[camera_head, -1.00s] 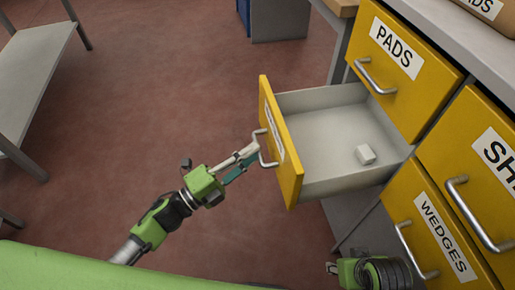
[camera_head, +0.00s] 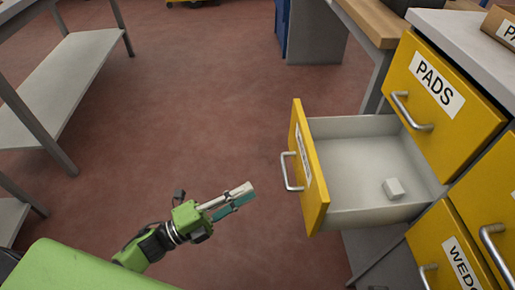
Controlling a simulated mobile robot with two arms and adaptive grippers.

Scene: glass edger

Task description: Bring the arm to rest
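My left gripper (camera_head: 242,194), green with pale and teal fingers, is in the lower middle of the head view. It is empty and apart from the open drawer's handle (camera_head: 290,171), with a gap of floor between them. Its fingers lie close together, and from this angle I cannot tell if they are fully shut. The yellow-fronted drawer (camera_head: 345,140) stands pulled out, with a small white block (camera_head: 393,188) inside. My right gripper is not in view.
The yellow drawer cabinet, with a PADS drawer (camera_head: 435,85) and a partly seen WEDGES drawer (camera_head: 440,245), stands at the right. A grey shelved table (camera_head: 75,75) is at the left. A wooden-topped bench (camera_head: 370,22) is at the back. The red floor between is clear.

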